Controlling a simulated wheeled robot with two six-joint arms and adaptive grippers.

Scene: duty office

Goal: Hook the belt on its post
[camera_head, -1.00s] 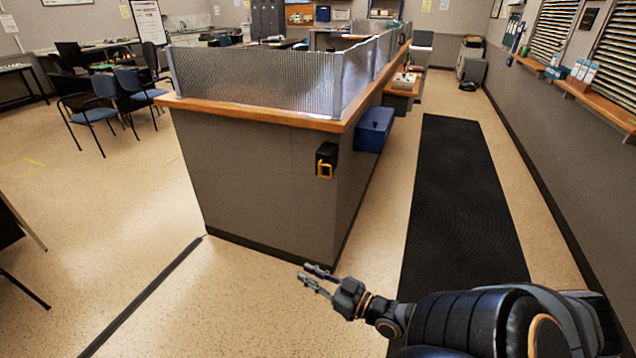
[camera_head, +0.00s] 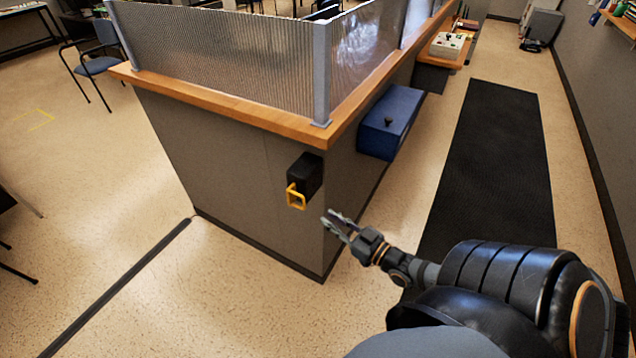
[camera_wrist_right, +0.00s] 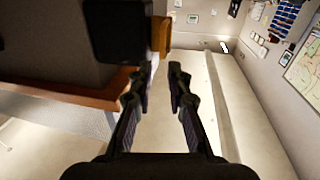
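The belt unit is a black box (camera_head: 309,172) fixed to the grey panel near the counter's corner. A yellow squarish belt end (camera_head: 295,197) hangs on its front. In the right wrist view the black box (camera_wrist_right: 116,30) and the yellow end (camera_wrist_right: 161,36) are at the top, just beyond my fingertips. My right gripper (camera_head: 332,220) is open and empty, close to the right of the yellow end and slightly lower; it also shows in the right wrist view (camera_wrist_right: 157,80). I see no gap closed between them. My left gripper is out of view. No post is recognizable.
The counter's wooden ledge (camera_head: 230,107) with clear screens runs above the belt unit. A blue box (camera_head: 390,122) is mounted on the counter's right side. A black floor mat (camera_head: 495,160) lies in the right aisle. The floor at front left is open, crossed by a dark strip (camera_head: 120,285).

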